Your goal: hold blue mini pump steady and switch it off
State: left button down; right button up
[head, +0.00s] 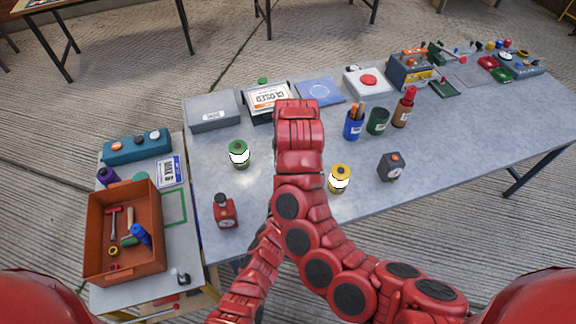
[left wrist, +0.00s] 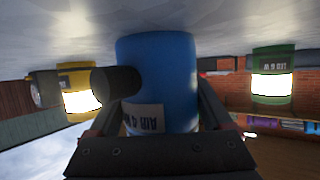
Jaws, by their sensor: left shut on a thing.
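The blue mini pump (left wrist: 158,75) fills the middle of the left wrist view, which shows the scene upside down. A dark round knob (left wrist: 117,82) sticks out from its side, and a white label is partly visible. My left gripper (left wrist: 158,125) is shut around the pump, one finger on each side. The pump's switch position cannot be read. In the head view my red arms come together over the middle of the table and hide the pump and the left gripper. The fingers of my right gripper do not show in either view.
A green-topped can (head: 239,155) and a yellow-topped can (head: 340,179) stand on the grey table (head: 430,150) on either side of my arms. Table right of the gauge box is clear.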

pick_arm(q)
grip_release()
